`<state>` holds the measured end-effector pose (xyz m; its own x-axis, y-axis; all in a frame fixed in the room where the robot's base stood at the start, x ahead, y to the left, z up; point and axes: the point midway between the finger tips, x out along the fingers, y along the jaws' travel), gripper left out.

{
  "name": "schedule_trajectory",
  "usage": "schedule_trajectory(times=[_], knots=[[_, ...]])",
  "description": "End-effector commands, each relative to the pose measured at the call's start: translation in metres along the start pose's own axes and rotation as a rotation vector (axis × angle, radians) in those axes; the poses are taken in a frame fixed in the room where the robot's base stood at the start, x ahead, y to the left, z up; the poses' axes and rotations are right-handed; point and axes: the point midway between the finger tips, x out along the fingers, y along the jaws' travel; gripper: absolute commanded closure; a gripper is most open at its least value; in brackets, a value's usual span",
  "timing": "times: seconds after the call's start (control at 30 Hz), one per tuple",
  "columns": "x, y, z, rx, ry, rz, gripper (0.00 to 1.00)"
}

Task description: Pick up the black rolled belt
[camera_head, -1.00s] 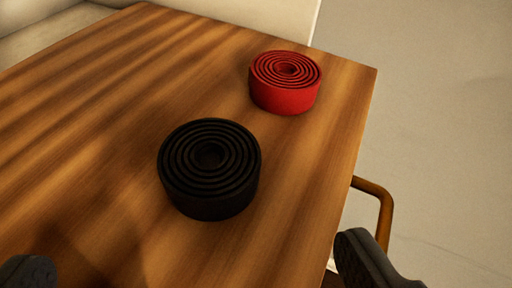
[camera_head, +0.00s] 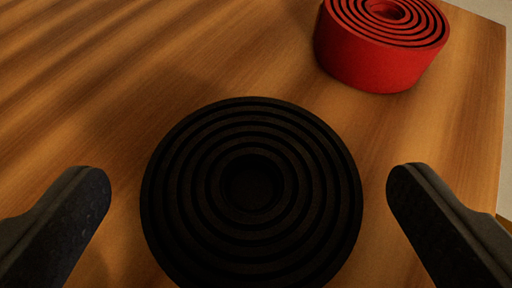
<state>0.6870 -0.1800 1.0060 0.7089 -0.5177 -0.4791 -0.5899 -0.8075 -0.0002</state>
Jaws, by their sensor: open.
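The black rolled belt (camera_head: 250,215) lies flat on the wooden tabletop, coil side up, at the lower middle of the view. Its near edge is cut off by the bottom of the picture. My gripper (camera_head: 247,185) is open, with one dark finger to the left of the belt and one to the right. A gap shows between each finger and the belt in the picture. How high the fingertips are above the tabletop I cannot tell.
A red rolled belt (camera_head: 378,55) sits on the wooden table (camera_head: 200,60) behind and to the right of the black one. The table's right edge shows at the far right. The tabletop at the left is clear.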

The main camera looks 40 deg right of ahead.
Motion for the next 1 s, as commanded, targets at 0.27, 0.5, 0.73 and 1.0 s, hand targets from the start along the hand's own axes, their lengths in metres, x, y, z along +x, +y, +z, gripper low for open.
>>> schedule_trajectory(times=[0.27, 0.5, 0.73, 1.0], knots=[[0.003, 0.000, 0.000, 0.000, -0.001, 0.001, 0.09], [0.003, 0.001, 0.000, 0.000, -0.001, 0.001, 0.55], [0.003, 0.001, -0.001, 0.000, -0.001, 0.001, 0.55], [-0.004, 0.001, -0.013, -0.001, 0.000, 0.002, 0.55]])
